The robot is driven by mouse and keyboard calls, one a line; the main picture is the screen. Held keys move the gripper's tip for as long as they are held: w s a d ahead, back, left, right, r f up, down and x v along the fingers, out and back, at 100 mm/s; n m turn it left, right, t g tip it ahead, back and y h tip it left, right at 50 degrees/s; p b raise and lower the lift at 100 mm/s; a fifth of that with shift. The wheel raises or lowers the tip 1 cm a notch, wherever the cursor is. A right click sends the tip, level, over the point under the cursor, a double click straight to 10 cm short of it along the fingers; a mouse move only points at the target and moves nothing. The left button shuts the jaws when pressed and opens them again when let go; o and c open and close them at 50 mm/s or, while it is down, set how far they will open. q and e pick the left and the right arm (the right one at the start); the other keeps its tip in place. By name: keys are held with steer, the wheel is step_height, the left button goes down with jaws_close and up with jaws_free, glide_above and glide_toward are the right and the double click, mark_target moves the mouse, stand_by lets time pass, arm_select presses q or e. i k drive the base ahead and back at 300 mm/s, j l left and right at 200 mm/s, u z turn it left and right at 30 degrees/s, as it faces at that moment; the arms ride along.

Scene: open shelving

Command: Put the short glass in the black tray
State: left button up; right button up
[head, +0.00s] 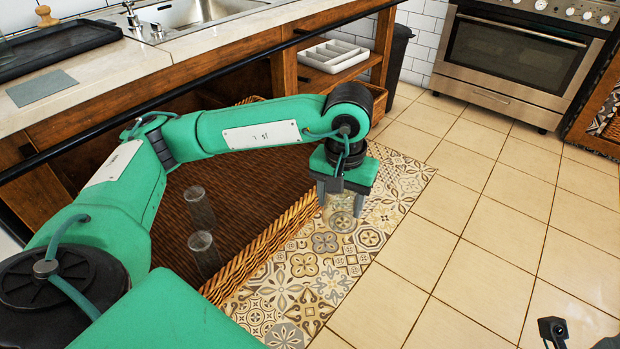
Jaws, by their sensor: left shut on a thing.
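My left gripper (341,199) points down over the patterned floor tiles, just right of the wicker basket's edge. It is shut on a clear short glass (342,219), which hangs upright between the fingers and is hard to see against the tiles.
Two other clear glasses (201,207) stand in the brown wicker basket (285,228) under my left arm. A grey mat (41,88) and a sink (185,14) are on the counter. A white cutlery tray (333,56) sits on the shelf below. The right floor is clear.

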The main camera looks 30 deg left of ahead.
mark_target(68, 41)
steer(key=i+u, duration=0.15)
steer(key=u, duration=0.75)
